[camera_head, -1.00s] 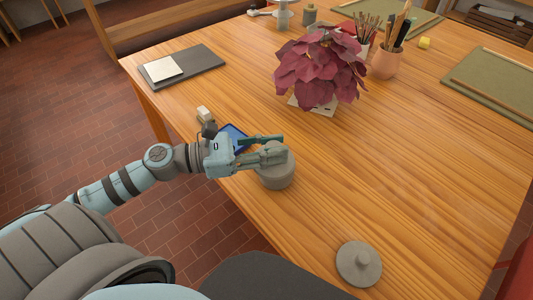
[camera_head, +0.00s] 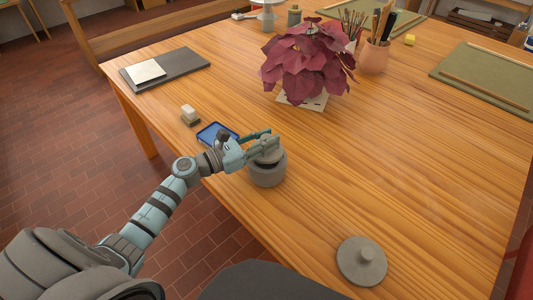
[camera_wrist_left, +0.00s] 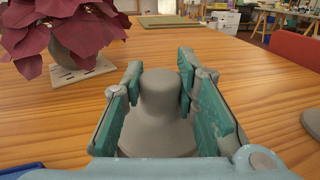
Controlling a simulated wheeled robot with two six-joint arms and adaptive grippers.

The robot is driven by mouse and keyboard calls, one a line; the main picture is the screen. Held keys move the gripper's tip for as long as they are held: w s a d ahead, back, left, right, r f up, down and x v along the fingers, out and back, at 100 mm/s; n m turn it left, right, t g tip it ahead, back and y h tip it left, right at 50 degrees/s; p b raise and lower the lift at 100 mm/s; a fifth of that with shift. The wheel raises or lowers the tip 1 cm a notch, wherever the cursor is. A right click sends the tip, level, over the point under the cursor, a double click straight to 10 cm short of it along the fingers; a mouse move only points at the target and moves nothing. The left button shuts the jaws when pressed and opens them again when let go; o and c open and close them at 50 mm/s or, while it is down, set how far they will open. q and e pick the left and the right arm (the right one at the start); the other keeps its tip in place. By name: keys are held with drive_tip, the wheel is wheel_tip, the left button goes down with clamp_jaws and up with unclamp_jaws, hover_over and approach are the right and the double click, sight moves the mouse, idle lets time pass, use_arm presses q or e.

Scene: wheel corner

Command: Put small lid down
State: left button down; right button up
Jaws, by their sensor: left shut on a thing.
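My left gripper (camera_head: 262,143) is shut on the knob of a small grey lid (camera_head: 268,153). In the left wrist view the knob of the lid (camera_wrist_left: 160,105) stands between the two fingers. The lid is just above a round grey jar (camera_head: 267,174), with a dark gap showing between them at the jar's mouth. The jar stands upright near the table's near left edge. A second, wider grey lid (camera_head: 362,262) with a knob lies flat on the table at the lower right. My right gripper is not in view.
A red-leaved plant (camera_head: 306,65) stands behind. The wooden table (camera_head: 400,170) is clear between the jar and the wider lid, and to the right.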

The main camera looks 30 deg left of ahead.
use_arm(q)
wheel_tip(320, 180, down, 3)
drive_tip(key=shift+f+b, duration=0.1)
drive_tip(key=shift+b, duration=0.4)
drive_tip(key=shift+f, duration=0.1)
drive_tip(key=c, duration=1.3)
unclamp_jaws()
